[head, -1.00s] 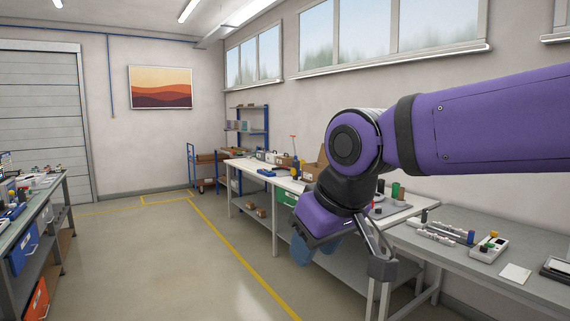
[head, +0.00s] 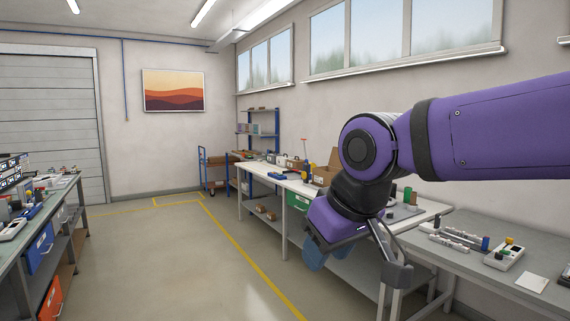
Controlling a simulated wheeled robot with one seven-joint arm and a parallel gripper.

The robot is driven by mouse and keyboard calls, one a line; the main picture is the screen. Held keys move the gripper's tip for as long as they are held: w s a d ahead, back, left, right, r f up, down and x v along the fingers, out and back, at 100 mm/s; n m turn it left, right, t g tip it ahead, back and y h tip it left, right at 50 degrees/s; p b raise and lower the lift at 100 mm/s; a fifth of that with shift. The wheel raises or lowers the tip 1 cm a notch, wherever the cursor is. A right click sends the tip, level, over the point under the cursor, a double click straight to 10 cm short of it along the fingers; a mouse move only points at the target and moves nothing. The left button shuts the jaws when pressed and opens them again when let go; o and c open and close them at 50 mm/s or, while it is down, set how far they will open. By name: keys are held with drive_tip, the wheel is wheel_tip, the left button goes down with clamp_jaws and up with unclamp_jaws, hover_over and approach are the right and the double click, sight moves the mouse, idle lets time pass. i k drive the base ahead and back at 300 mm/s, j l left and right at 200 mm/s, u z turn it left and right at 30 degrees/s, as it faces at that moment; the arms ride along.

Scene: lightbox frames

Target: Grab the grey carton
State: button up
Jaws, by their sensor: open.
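I cannot pick out a grey carton with certainty in the head view. A small greyish box (head: 281,160) stands among items toward the far end of the white bench, too small to identify. My gripper (head: 352,256) hangs from the purple wrist at right of centre, pointing down in front of the bench. Its jaws are open and I see nothing held. The wrist and arm hide part of the bench top.
The white bench (head: 262,178) runs along the right wall, with a brown cardboard box (head: 322,176) partly behind my wrist. A grey bench (head: 470,268) is at near right. Another workbench (head: 62,212) stands left. A blue trolley (head: 212,170) is at the back. The middle floor is clear.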

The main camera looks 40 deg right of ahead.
sight(271, 158)
drive_tip(key=i+z, duration=0.1)
drive_tip(key=i, duration=3.9)
drive_tip(key=i+z, duration=0.2)
drive_tip(key=i, duration=0.7)
drive_tip(key=i+j+z, duration=0.15)
drive_tip(key=i, duration=0.7)
drive_tip(key=i+z, duration=0.25)
drive_tip(key=i, duration=0.7)
drive_tip(key=i+j+z, duration=0.2)
drive_tip(key=i, duration=0.75)
drive_tip(key=i+l, duration=0.1)
drive_tip(key=i, duration=0.85)
drive_tip(key=i+l+u, duration=0.1)
drive_tip(key=i, duration=0.85)
drive_tip(key=i+j+z, duration=0.2)
drive_tip(key=i, duration=0.3)
drive_tip(key=i+z, duration=0.15)
drive_tip(key=i, duration=0.35)
